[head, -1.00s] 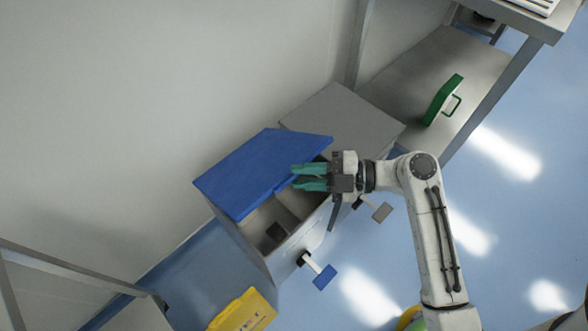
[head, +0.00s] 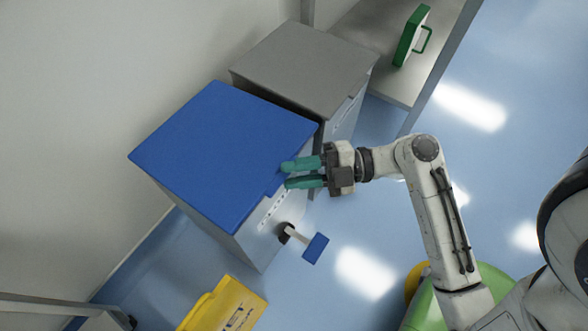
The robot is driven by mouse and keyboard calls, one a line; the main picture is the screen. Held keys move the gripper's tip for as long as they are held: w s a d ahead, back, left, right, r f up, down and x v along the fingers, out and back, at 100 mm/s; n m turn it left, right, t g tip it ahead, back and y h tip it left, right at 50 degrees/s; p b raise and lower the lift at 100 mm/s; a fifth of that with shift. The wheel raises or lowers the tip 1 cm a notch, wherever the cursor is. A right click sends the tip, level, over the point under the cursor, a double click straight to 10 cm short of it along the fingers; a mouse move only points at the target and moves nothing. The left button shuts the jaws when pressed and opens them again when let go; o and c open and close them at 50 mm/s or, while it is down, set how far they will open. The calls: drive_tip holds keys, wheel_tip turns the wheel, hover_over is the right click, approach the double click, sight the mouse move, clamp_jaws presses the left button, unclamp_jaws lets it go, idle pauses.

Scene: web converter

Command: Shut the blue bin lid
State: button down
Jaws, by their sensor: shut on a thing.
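The blue bin lid (head: 222,148) lies flat over the top of its grey bin (head: 212,232), and the inside is hidden. I cannot tell from this angle whether a thin gap is left under its edge. My gripper (head: 285,174), with teal fingers, is at the lid's front right edge, shut on the blue bin lid there. A blue pedal (head: 315,248) sticks out from the bin's front.
A grey-lidded bin (head: 305,68) stands right behind the blue one. A yellow sign (head: 228,306) is on the floor below. A green case (head: 411,35) sits on the grey shelf (head: 385,85). The blue floor (head: 375,240) to the right is mostly clear.

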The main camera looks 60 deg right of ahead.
drive_tip(key=shift+n+t+y, duration=0.4)
drive_tip(key=shift+n, duration=0.1)
wheel_tip(320, 180, down, 5)
drive_tip(key=b, duration=0.4)
drive_tip(key=shift+r, duration=0.1)
drive_tip(key=shift+s+a, duration=0.1)
drive_tip(key=c, duration=1.1)
unclamp_jaws()
drive_tip(key=shift+o, duration=0.2)
drive_tip(key=p+v, duration=0.2)
drive_tip(key=v, duration=0.8)
drive_tip(key=shift+s, duration=0.2)
